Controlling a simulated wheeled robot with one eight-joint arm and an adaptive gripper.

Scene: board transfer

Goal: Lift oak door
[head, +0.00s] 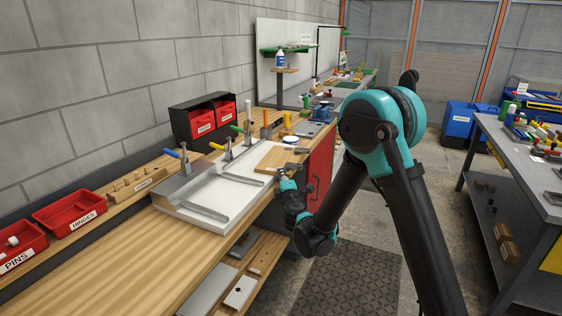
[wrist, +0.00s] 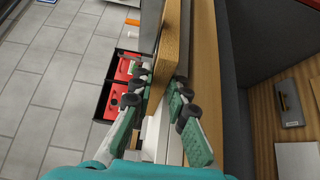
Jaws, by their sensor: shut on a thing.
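The oak door (head: 275,157) is a flat, light brown wooden board at the far end of the white fixture (head: 207,190) on the workbench. In the wrist view the board (wrist: 170,45) shows edge-on as a narrow strip between the fingers. My gripper (head: 284,176) is at the board's near right edge, and in the wrist view my gripper (wrist: 160,88) is shut on it, with one finger on each side. The board looks level and close to the fixture; I cannot tell whether it is touching.
Toggle clamps with coloured handles (head: 228,148) stand along the fixture's back side. Red bins (head: 69,212) sit at the front left, and a black rack with red bins (head: 203,118) stands behind. A grey table (head: 520,165) stands right, across open floor.

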